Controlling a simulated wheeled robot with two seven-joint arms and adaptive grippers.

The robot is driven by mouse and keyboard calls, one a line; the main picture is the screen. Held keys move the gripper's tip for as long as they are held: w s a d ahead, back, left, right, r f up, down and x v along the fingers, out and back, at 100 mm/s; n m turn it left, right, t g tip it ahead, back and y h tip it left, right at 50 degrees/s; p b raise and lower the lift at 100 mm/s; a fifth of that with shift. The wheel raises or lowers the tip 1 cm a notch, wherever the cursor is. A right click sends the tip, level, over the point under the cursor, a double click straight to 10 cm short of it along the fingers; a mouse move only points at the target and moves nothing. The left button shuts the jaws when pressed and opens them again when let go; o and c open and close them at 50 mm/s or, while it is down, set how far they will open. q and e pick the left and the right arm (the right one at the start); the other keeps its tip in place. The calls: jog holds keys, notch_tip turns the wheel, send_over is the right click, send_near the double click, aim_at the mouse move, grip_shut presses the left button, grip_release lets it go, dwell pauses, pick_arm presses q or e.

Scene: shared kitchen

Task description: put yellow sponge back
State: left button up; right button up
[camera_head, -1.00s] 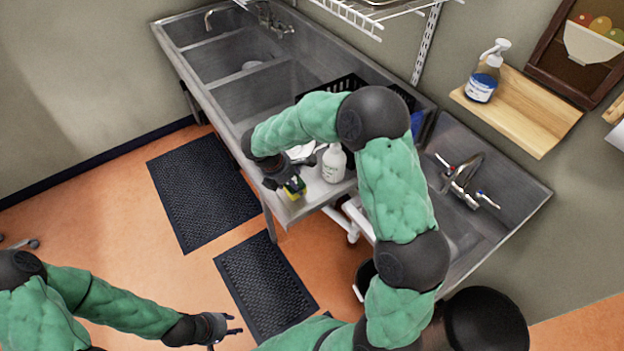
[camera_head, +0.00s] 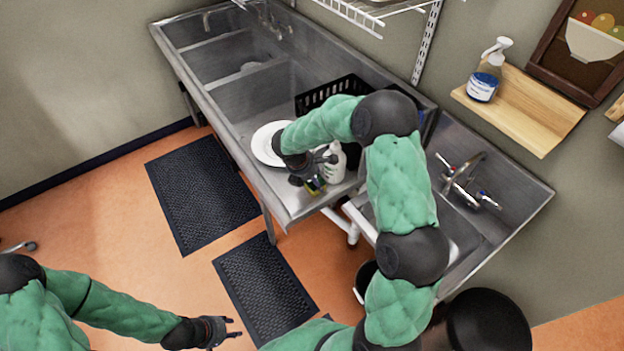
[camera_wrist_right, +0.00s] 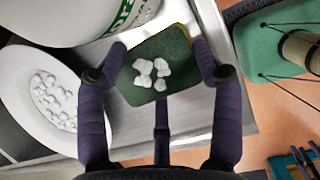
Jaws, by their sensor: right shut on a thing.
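The yellow sponge (camera_head: 316,186) is between the fingers of my right gripper (camera_head: 308,178), over the near end of the metal sink counter. In the right wrist view the sponge (camera_wrist_right: 178,50) shows its dark green side with white foam lumps, and my right gripper (camera_wrist_right: 157,62) is shut on it. I cannot tell whether the sponge touches the counter. A white bottle (camera_head: 335,165) stands close beside the gripper; in the wrist view the bottle (camera_wrist_right: 75,15) shows green lettering. My left gripper (camera_head: 234,328) is open and empty over the floor.
A white plate (camera_head: 264,146) lies on the counter left of my right gripper; foam lumps show on the plate (camera_wrist_right: 50,110) in the wrist view. A black crate (camera_head: 330,90) stands behind. A smaller sink (camera_head: 470,222) is at right. Sink basins (camera_head: 265,100) extend to the far left.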

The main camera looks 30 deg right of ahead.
jog(key=o, duration=0.9)
jog(key=shift+c, duration=0.2)
jog(key=p+v, duration=0.2)
jog(key=v, duration=1)
